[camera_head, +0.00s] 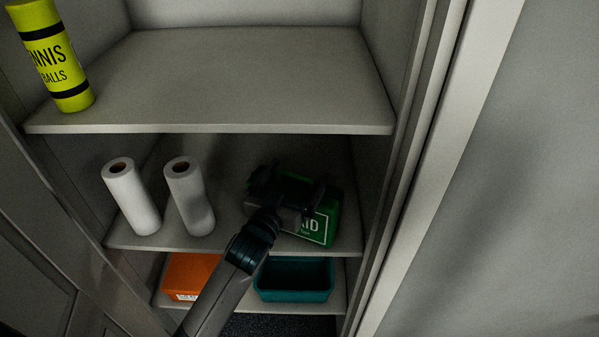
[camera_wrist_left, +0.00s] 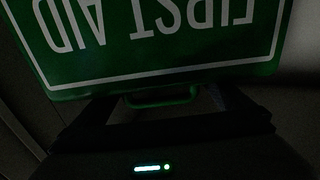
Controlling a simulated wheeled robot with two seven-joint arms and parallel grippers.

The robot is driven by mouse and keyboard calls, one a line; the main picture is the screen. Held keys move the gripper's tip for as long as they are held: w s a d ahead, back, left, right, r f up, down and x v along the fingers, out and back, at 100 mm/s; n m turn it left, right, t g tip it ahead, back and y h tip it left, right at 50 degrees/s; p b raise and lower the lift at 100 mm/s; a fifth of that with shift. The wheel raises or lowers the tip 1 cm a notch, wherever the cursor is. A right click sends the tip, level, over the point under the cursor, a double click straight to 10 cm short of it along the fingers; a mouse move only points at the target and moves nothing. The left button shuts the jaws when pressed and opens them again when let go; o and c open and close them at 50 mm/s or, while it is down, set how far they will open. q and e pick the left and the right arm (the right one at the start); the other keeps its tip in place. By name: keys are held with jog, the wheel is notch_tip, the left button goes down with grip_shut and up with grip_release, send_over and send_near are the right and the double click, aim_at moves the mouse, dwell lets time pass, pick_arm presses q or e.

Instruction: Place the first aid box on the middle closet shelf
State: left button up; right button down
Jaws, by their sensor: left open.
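The green first aid box (camera_head: 319,230) is at the right end of the middle closet shelf (camera_head: 232,228), beyond and partly hidden by my left gripper. In the left wrist view the box (camera_wrist_left: 160,62) shows its white FIRST AID lettering upside down, with its green handle at the near edge. My left gripper (camera_head: 292,183) is open over the box, its fingers on either side of the handle. I cannot tell whether they touch it. The underside of the box is mostly hidden. My right gripper is not in view.
Two white paper rolls (camera_head: 131,196) (camera_head: 189,196) stand to the left on the same shelf. An orange box (camera_head: 190,272) and a teal bin (camera_head: 294,294) sit below.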

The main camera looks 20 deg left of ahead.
pick_arm(q)
jog(key=s+a+b, duration=0.1)
jog(key=s+b, duration=0.1)
jog(key=s, duration=0.7)
jog(key=shift+s, duration=0.4)
